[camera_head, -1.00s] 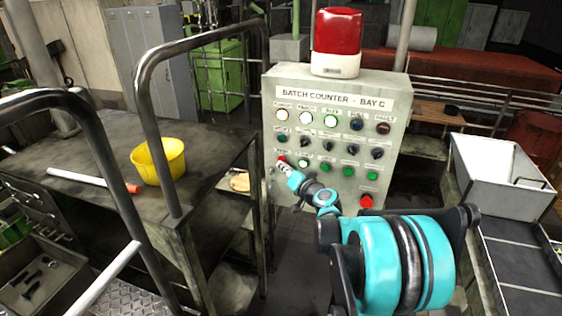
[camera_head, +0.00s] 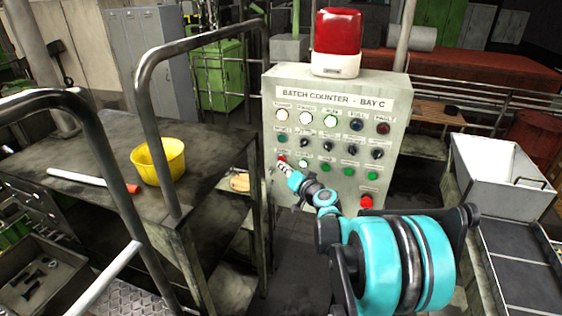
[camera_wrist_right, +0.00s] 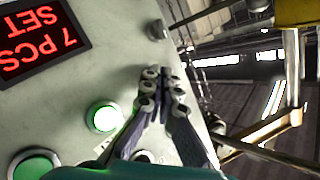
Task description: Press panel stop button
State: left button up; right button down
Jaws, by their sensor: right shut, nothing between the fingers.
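The grey control panel (camera_head: 400,100), labelled "BATCH COUNTER - BAY C", stands in the middle of the head view. A small red button (camera_head: 281,158) is at the left end of its lowest button row; its label is too small to read. My right gripper (camera_head: 284,167) is shut and empty, its tips at or just in front of that button; contact cannot be told. In the right wrist view the shut fingertips (camera_wrist_right: 160,80) are close to the panel face (camera_wrist_right: 105,65) and no red button shows. A larger red button (camera_head: 367,201) sits low on the panel's right. My left gripper is out of view.
A lit green button (camera_wrist_right: 103,117) is beside my fingers. A red display (camera_wrist_right: 35,40) reads "7 PCS SET". A red beacon (camera_head: 337,38) tops the panel. A metal table (camera_head: 85,200) with a yellow bucket (camera_head: 158,165) and dark handrails (camera_head: 150,100) stands left; a white bin (camera_head: 500,165) right.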

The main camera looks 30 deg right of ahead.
jog(key=shift+w+d+r, duration=0.1)
jog(key=shift+w+d, duration=0.1)
jog(key=shift+d, duration=0.15)
dwell(0.3)
jog(key=shift+s+a+b, duration=0.2)
jog(key=shift+a+b, duration=0.05)
jog(key=shift+b, duration=0.1)
jog(key=s+a, duration=0.4)
jog(key=shift+a, duration=0.3)
jog(key=shift+w, duration=0.1)
dwell(0.4)
